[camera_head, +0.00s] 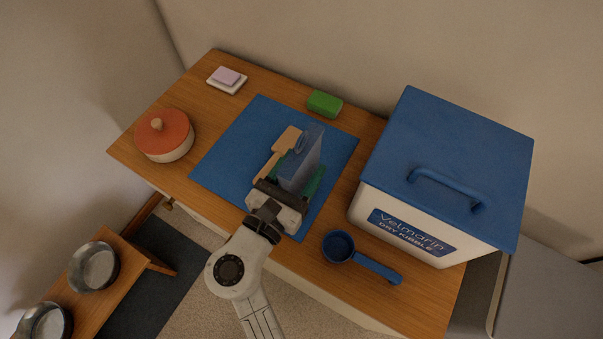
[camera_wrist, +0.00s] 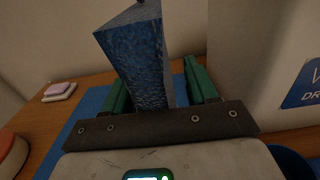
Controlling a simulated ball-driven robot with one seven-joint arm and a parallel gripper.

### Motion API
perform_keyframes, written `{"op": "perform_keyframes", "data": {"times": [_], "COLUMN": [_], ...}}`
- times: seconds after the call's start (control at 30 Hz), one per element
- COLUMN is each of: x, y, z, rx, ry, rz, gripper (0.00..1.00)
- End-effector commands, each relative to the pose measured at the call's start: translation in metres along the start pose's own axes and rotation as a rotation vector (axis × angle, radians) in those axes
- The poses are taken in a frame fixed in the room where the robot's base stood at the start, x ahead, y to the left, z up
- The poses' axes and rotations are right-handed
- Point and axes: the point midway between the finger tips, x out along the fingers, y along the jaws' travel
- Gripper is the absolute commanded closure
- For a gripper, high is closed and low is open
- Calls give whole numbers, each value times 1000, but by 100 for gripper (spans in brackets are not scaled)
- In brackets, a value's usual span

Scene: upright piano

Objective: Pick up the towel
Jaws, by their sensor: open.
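The towel (camera_head: 305,158) looks like a folded blue-grey block standing upright on the blue mat (camera_head: 236,140). In the wrist view the towel (camera_wrist: 140,62) shows a rough blue weave and rises straight ahead between my fingers. My gripper (camera_head: 297,178) is open, with one green finger on each side of the towel's lower part. In the wrist view my gripper (camera_wrist: 160,85) has its fingers spread around it; I cannot tell whether they touch it. The towel's base is hidden by my gripper.
A tan wooden tool (camera_head: 286,139) lies left of the towel. A green sponge (camera_head: 324,103) is behind. A kibble bin (camera_head: 440,160) and blue scoop (camera_head: 340,247) are right. A red-lidded pot (camera_head: 164,137) and soap dish (camera_head: 227,82) are left. The mat's left part is clear.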

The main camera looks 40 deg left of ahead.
Motion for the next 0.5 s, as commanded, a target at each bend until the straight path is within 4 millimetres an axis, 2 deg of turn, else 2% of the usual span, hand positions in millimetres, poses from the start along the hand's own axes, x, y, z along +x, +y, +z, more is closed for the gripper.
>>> {"op": "perform_keyframes", "data": {"times": [0.1, 0.5], "x": [0, 0], "y": [0, 0], "z": [0, 0], "rx": [0, 0], "ry": [0, 0], "rz": [0, -1], "gripper": [44, 83]}}
